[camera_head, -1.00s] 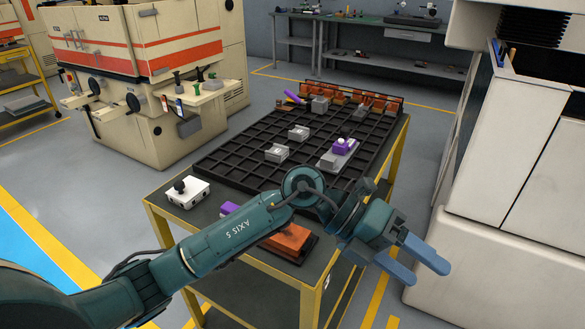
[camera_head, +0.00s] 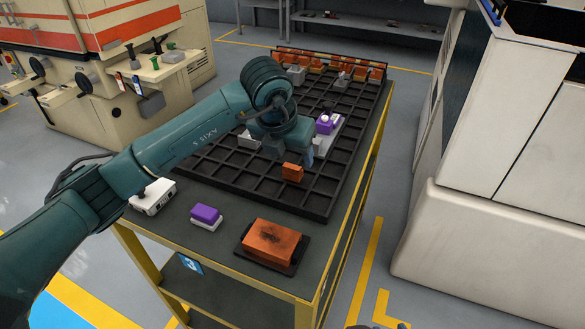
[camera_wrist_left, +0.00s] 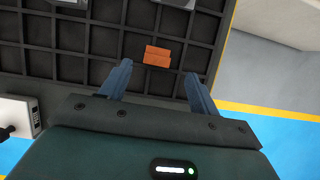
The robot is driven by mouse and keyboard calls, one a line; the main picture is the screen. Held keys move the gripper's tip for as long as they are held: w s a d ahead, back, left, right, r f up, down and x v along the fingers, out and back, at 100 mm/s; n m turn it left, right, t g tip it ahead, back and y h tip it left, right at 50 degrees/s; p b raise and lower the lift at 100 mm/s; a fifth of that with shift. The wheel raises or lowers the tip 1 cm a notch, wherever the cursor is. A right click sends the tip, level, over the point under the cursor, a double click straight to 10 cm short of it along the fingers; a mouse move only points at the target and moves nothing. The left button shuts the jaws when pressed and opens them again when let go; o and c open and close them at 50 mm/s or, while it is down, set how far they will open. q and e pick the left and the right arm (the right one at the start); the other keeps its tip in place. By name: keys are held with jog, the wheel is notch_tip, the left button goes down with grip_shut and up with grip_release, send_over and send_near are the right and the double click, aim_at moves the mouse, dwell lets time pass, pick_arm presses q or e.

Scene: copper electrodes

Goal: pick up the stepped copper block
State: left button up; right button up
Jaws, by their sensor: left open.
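The stepped copper block (camera_head: 292,172) sits in the near part of the black gridded tray (camera_head: 313,210). In the left wrist view the block (camera_wrist_left: 157,55) shows a step line across its face and lies just beyond the fingertips, between their lines. My left gripper (camera_head: 290,152) points down over the tray behind the block in the head view. Its blue fingers (camera_wrist_left: 160,80) are open and empty in the wrist view, apart from the block. Its arm hides part of the tray. My right gripper is not seen.
A larger copper block (camera_head: 271,243) lies on a dark plate at the cart's front. A purple-and-white block (camera_head: 206,214) and a white box (camera_head: 153,196) stand to its left. Grey blocks and a purple-topped fixture (camera_head: 325,124) are in the tray. Several orange pieces line the far edge.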

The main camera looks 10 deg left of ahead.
aim_at(293, 164)
pick_arm(q)
jog(key=shift+w+p+x, duration=0.15)
jog(key=shift+p+x, duration=0.1)
jog(key=shift+x, duration=1.35)
jog(key=shift+w+p+x, duration=0.1)
jog(key=shift+p+x, duration=0.1)
jog(key=shift+x, duration=1.4)
jog(key=shift+a+r, duration=0.1)
jog(key=shift+a, duration=0.1)
jog(key=c, duration=1.3)
